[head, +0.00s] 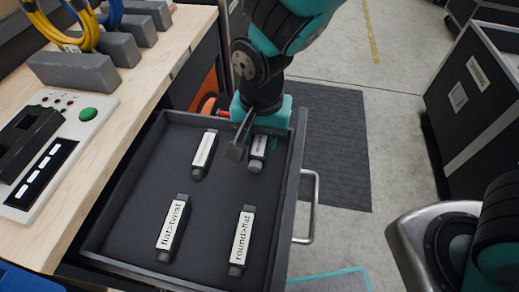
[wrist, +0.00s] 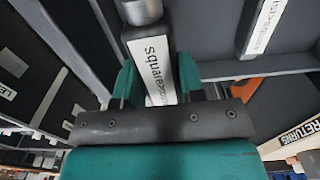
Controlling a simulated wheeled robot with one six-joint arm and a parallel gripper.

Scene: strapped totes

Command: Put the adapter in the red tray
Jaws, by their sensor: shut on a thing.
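My gripper (head: 250,137) reaches down into the right back corner of an open drawer. It is shut on a grey adapter with a white label (head: 258,147), partly hidden by the gripper. In the wrist view, the teal fingers (wrist: 157,82) are on either side of this adapter (wrist: 153,62), and its label starts "square"; the rest is covered. I cannot tell whether it still touches the drawer floor. Other adapters lie in the drawer: "flat>twist" (head: 171,228), "round>flat" (head: 241,240) and one with an unreadable label (head: 203,155). No red tray is recognisable.
The drawer (head: 299,165) has raised walls and a metal handle (head: 311,205). A wooden bench (head: 125,85) with a control panel (head: 75,125) is at left. A black case (head: 480,100) stands at right. The wrist view shows a "RETURNS" label (wrist: 303,134) near something orange.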

